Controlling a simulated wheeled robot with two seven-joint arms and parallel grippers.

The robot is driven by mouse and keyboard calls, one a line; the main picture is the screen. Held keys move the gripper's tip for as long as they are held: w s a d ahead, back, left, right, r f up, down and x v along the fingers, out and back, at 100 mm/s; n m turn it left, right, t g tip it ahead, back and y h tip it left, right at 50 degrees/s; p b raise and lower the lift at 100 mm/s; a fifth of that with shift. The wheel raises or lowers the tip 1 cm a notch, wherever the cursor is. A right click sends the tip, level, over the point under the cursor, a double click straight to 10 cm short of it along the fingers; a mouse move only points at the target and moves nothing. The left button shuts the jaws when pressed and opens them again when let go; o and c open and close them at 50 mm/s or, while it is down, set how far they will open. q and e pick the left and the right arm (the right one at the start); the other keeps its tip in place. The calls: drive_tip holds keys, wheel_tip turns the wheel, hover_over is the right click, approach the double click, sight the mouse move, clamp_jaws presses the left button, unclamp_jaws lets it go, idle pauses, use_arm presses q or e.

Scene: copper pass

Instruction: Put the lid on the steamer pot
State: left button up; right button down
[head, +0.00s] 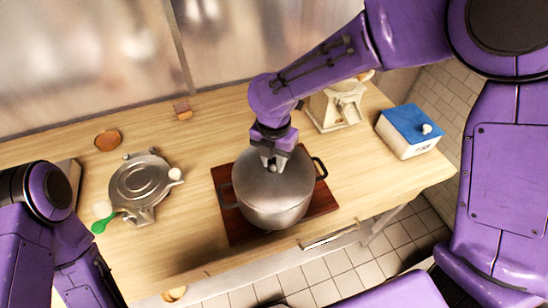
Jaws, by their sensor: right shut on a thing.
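The silver steamer pot (274,216) stands on a dark red-brown board on the wooden counter, with a black handle at its right side. The domed silver lid (255,182) is over the pot's mouth. It looks level and roughly centred, but I cannot tell whether its rim touches the pot all round. My right gripper (271,166) comes down from above and is shut on the lid's knob, which the fingers mostly hide. My left arm comes in at the lower left; its gripper is out of view.
A silver hinged appliance (140,183) and a green utensil (99,226) lie left of the pot. A pale machine (334,110) and a blue-topped white box (402,145) stand at the right. A brown dish (108,140) and small block (182,111) sit at the back.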

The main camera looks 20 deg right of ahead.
drive_tip(key=shift+f, duration=0.15)
idle(0.7)
drive_tip(key=shift+c, duration=0.7)
unclamp_jaws()
drive_tip(key=shift+r, duration=3.55)
clamp_jaws()
drive_tip(key=shift+f, duration=0.15)
